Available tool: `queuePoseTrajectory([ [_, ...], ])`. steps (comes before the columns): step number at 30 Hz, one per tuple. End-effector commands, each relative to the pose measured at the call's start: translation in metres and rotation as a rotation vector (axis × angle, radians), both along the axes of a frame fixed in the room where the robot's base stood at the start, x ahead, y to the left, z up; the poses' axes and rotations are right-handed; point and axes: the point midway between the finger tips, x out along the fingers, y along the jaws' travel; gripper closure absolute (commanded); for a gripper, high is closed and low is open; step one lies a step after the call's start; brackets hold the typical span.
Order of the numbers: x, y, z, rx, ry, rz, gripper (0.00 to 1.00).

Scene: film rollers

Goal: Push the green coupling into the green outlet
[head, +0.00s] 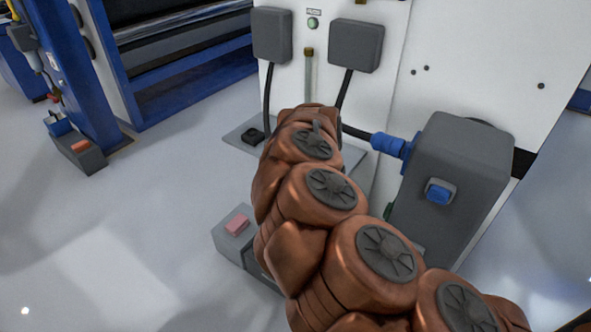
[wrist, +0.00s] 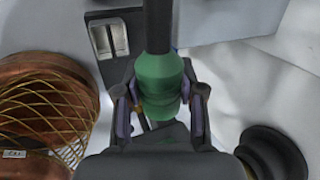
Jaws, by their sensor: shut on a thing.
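The green coupling (wrist: 160,78) is in the wrist view, with a dark hose or rod running from it to the top edge. My gripper (wrist: 159,94) is shut on it, one finger on each side. In the head view my copper arm hides the gripper and the coupling. A small green patch (head: 388,210) shows low at the left side of the grey housing, mostly hidden; I cannot tell whether it is the green outlet. No outlet can be made out in the wrist view.
The grey housing (head: 455,170) has a blue coupling (head: 388,145) at its left and a blue button. Behind stands a white cabinet (head: 480,50) with hanging cables. A grey box with a pink button (head: 237,225) stands left of my arm.

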Motion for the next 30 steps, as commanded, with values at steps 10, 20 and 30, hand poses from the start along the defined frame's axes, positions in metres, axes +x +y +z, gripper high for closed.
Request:
queuePoseTrajectory([
  [10, -0.014, -0.034, 0.0, -0.035, 0.02, -0.052, 1.0],
  [20, -0.027, -0.054, -0.001, -0.034, 0.023, -0.052, 1.0],
  [30, -0.04, -0.077, 0.0, -0.033, 0.021, -0.052, 1.0],
])
